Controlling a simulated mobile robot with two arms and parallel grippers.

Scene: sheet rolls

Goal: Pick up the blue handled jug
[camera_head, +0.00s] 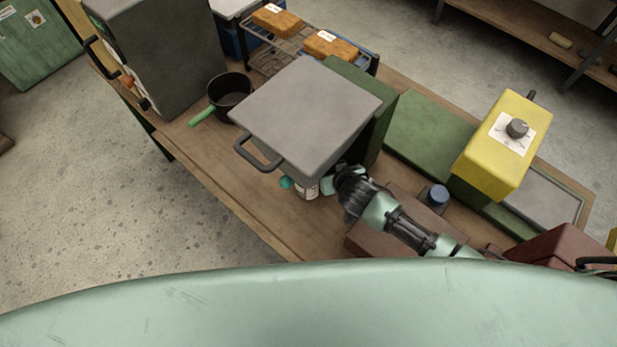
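No jug with a plainly visible blue handle shows. A small white container (309,191) with a dark mark stands under the front edge of the grey-topped box, its upper part hidden. A small teal piece (286,182) shows at its left; I cannot tell if it is a handle or a fingertip. My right gripper (326,184) comes in from the right, close to the container's right side and partly under the box top. Whether it touches the container or is open cannot be seen. My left gripper is not in view.
The large grey-topped box (305,105) with a black handle overhangs the container. A dark pot (230,92) with a green handle stands at left. A reddish-brown block (375,244) lies beneath my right arm. A yellow box (503,145) stands at right. The front-left wooden tabletop is clear.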

